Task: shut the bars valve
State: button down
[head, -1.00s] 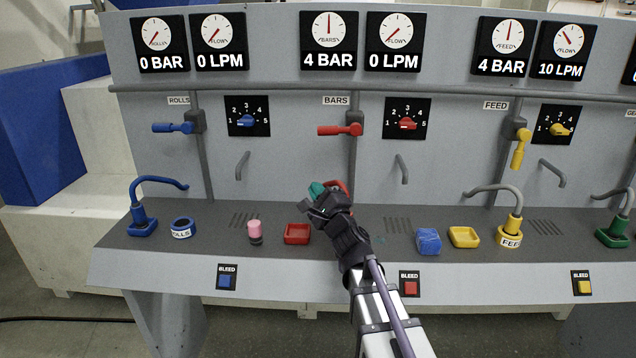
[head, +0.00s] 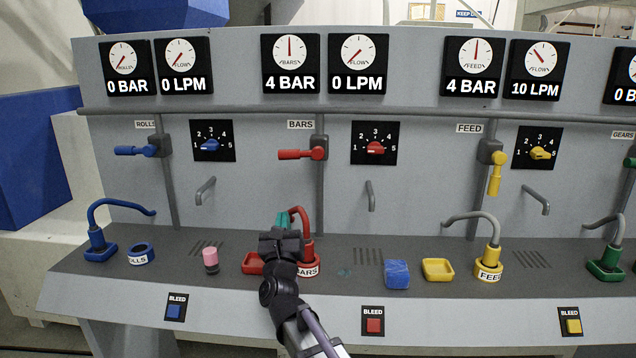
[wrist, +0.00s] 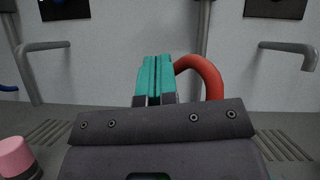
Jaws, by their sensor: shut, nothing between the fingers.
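The bars valve has a red lever (head: 302,154) on the pipe below the BARS label (head: 300,125). The lever lies level, pointing left, across the upright pipe. The bars gauge (head: 290,64) reads 4 BAR and the flow gauge beside it (head: 357,64) reads 0 LPM. My gripper (head: 288,214) has teal fingertips, pressed together and empty, below the lever and apart from it. They also show in the wrist view (wrist: 154,78). A red hose (head: 304,220) rises just right of the fingers; I cannot tell if they touch.
The red hose stands in a ring labelled BARS (head: 307,269), partly hidden by my wrist. A red tray (head: 251,264), a pink-topped cylinder (head: 211,258) and a blue block (head: 397,274) are on the ledge. A grey spout (head: 370,195) juts out right of the bars pipe.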

aim_at(297, 154)
jog(key=w+r+m+p, duration=0.1)
jog(key=w+r+p, duration=0.7)
jog(key=r+p, duration=0.1)
jog(key=shift+w+r+m+t+h+p, duration=0.3)
jog(key=shift+w+r+m+h+p, duration=0.05)
jog(key=shift+w+m+h, duration=0.05)
jog(key=shift+d, duration=0.1)
